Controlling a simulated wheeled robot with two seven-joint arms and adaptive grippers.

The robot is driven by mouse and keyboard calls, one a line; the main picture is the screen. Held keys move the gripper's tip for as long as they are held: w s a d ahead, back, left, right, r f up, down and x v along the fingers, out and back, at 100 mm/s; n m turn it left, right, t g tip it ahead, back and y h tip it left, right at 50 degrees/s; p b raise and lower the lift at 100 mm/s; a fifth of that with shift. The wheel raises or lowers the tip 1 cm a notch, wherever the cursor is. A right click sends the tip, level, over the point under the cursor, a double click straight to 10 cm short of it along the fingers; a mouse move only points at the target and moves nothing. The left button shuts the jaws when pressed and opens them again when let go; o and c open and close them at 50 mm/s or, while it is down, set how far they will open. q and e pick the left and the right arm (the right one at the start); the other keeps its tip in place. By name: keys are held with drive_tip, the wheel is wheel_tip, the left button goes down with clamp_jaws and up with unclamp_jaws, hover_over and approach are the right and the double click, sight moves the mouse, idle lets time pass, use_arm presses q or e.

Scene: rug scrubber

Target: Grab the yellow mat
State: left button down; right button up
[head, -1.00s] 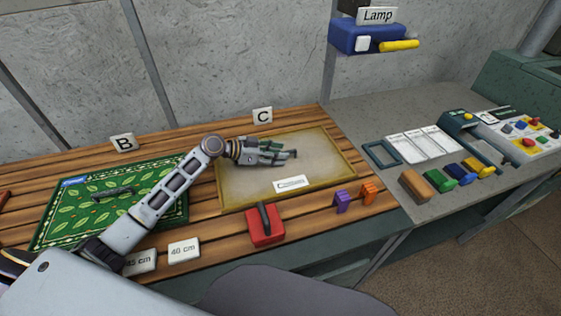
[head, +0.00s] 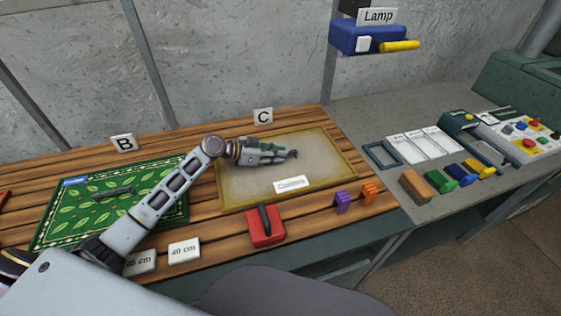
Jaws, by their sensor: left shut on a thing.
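The yellow mat (head: 325,165) lies flat on the wooden slatted bench below the C sign. It is dull tan-yellow with a darker yellow border and a white label near its front edge. My left gripper (head: 286,153) reaches over the mat's upper middle from the left. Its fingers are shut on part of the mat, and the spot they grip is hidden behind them. My right gripper is not in view.
A green leaf-patterned mat (head: 75,207) with a dark handle lies left, partly behind my left arm. A red block with a dark handle (head: 266,228) stands in front of the yellow mat. Purple (head: 342,202) and orange (head: 368,192) pieces sit to its right.

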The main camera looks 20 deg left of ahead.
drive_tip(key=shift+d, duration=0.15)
use_arm(q)
drive_tip(key=shift+r, duration=0.65)
wheel_tip(320, 180, up, 27)
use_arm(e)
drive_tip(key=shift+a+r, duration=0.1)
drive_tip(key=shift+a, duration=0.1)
use_arm(q)
drive_tip(key=shift+f, duration=0.1)
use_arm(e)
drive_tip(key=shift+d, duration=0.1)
